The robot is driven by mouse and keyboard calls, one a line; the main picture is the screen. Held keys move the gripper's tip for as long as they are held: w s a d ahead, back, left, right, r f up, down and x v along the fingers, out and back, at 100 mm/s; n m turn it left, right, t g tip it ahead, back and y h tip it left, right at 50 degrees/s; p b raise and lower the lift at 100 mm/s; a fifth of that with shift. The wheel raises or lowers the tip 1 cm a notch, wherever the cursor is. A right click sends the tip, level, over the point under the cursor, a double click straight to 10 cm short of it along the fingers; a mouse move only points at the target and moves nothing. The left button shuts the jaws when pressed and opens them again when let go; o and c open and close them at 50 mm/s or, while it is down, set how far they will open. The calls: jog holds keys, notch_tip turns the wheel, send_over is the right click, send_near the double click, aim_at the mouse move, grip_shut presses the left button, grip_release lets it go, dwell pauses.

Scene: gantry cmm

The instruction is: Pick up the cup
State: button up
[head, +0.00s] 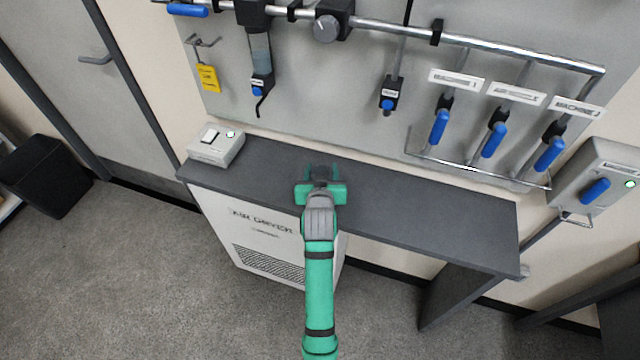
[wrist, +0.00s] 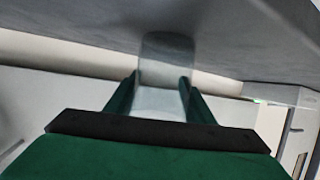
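A clear, glassy cup (wrist: 166,62) shows in the wrist view between the two green fingers of my gripper (wrist: 158,88). The fingers lie close along both of its sides, and I cannot tell whether they press on it. The cup's far end overlaps the dark grey shelf surface in that view; whether it rests there is unclear. In the head view my gripper (head: 321,174) is over the middle of the dark grey shelf (head: 420,205). The cup is hard to make out there, largely hidden by the gripper.
A grey switch box (head: 216,148) stands on the shelf's left end. Behind the shelf, a wall panel carries a metal pipe (head: 500,57), hanging units and several blue-handled valves (head: 493,140). An air dryer cabinet (head: 262,235) stands below. The shelf right of my gripper is clear.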

jog(key=shift+d, duration=0.25)
jog(key=shift+r, duration=0.1)
